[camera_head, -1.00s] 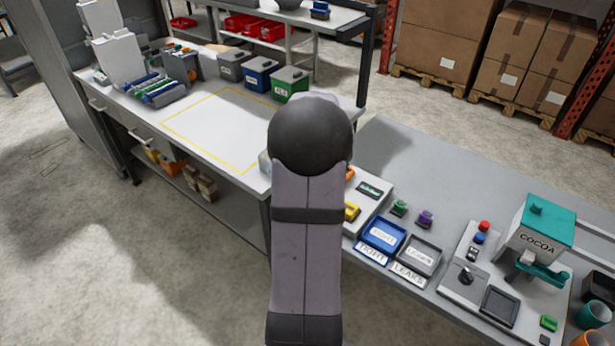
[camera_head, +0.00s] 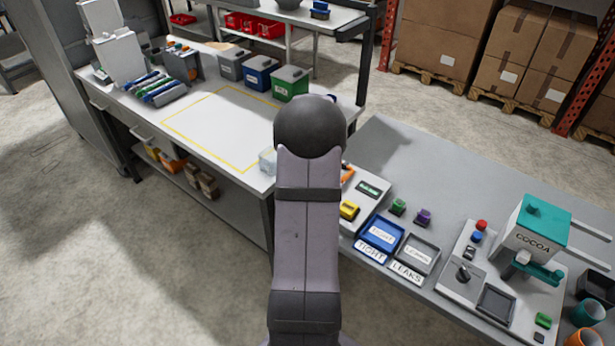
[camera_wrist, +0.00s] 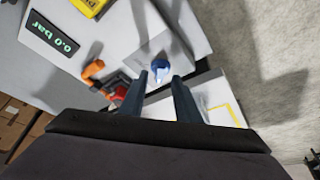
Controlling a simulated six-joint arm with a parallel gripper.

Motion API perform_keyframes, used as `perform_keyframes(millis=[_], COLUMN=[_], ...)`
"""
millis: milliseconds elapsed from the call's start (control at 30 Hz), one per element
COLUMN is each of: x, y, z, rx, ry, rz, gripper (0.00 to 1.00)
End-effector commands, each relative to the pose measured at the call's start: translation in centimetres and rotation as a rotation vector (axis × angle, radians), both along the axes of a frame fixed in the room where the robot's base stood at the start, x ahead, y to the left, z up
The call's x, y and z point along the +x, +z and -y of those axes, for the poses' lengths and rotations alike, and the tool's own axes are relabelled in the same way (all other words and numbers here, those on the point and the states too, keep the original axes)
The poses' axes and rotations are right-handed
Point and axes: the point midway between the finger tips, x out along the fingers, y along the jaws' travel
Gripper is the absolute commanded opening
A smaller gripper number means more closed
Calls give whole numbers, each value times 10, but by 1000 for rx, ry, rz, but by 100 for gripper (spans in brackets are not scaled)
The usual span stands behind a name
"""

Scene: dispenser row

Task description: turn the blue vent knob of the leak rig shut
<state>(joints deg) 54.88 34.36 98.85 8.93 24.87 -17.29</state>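The blue vent knob (camera_wrist: 160,69) shows in the wrist view on a pale block of the leak rig (camera_wrist: 125,30). My gripper (camera_wrist: 160,79) is open, with its two dark fingers apart and pointing at the knob. The knob lies between and just past the fingertips; I cannot tell whether they touch it. The rig's display (camera_wrist: 52,36) reads 0.0 bar. In the head view part of the leak rig (camera_head: 371,203) shows right of my arm, which hides the knob and my gripper.
On the rig are an orange clamp (camera_wrist: 93,72), a red part (camera_wrist: 120,93) and a yellow block (camera_head: 348,210). Blue TIGHT (camera_head: 381,236) and grey LEAKS (camera_head: 418,254) trays lie beside it. A cocoa machine (camera_head: 535,230) stands right.

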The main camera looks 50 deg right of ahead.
Motion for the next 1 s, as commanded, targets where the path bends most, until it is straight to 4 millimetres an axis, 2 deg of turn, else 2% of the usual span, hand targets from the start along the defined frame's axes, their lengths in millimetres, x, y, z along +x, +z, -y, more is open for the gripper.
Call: perform_keyframes(millis=[233,600,733,1000], x=[5,6,6,6], y=[-16,-19,-19,-19], z=[5,6,5,5], rx=[1,-1,0,0], ry=[-1,0,0,-5], rz=[1,1,0,0], gripper=[30,30,0,0])
